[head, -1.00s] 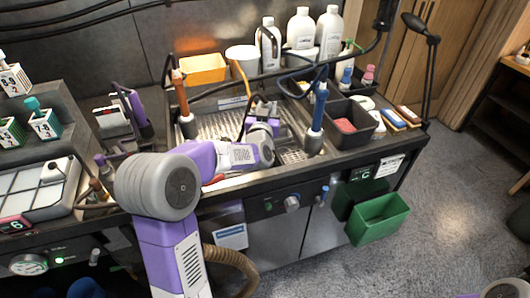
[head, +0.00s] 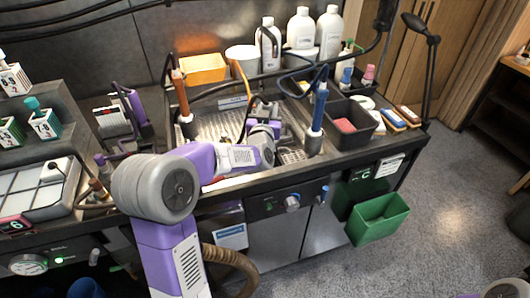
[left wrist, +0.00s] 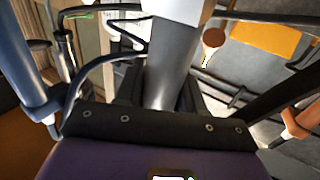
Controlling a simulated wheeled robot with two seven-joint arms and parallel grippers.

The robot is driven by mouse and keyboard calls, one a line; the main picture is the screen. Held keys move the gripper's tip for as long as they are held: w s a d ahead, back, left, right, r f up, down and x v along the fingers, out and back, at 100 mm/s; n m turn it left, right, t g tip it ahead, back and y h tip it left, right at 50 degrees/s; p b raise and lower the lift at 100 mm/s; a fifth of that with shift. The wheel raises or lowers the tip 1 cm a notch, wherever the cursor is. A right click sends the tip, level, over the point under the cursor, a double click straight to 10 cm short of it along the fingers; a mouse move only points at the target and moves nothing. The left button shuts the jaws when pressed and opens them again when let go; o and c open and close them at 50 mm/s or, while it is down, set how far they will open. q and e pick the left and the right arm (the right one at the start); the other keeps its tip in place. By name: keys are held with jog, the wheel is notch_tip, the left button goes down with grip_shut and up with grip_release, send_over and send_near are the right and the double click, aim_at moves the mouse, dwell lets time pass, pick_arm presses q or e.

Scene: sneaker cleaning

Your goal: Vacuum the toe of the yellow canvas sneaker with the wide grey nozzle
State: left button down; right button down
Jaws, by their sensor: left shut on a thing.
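My left gripper (head: 264,108) is over the metal grated tray (head: 215,125) in the middle of the bench, partly hidden by my own forearm. In the left wrist view its dark jaws are shut on a smooth grey tapered piece (left wrist: 170,65), which looks like the wide grey nozzle. I cannot make out the yellow canvas sneaker in either view; my arm covers part of the tray. My right gripper is not in view.
An orange-handled tool (head: 180,95) and a blue-handled tool (head: 319,108) stand upright at either side of the tray. An orange bin (head: 203,70) and white bottles (head: 301,27) stand behind. Black bins (head: 347,133) are to the right; a green bin (head: 379,219) hangs in front.

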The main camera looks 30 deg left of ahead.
pick_arm(q)
jog(key=shift+s+d+r, duration=0.1)
jog(key=shift+s+d, duration=0.75)
jog(key=shift+d, duration=0.2)
jog(key=shift+w+a, duration=0.2)
dwell(0.9)
jog(key=shift+w+a+b, duration=0.45)
jog(key=shift+w+a, duration=0.45)
jog(key=shift+a, duration=0.25)
jog(key=shift+d, duration=0.1)
dwell(1.0)
jog(key=shift+s+d, duration=1.1)
jog(key=shift+d, duration=0.15)
jog(key=shift+a, duration=0.1)
dwell(0.9)
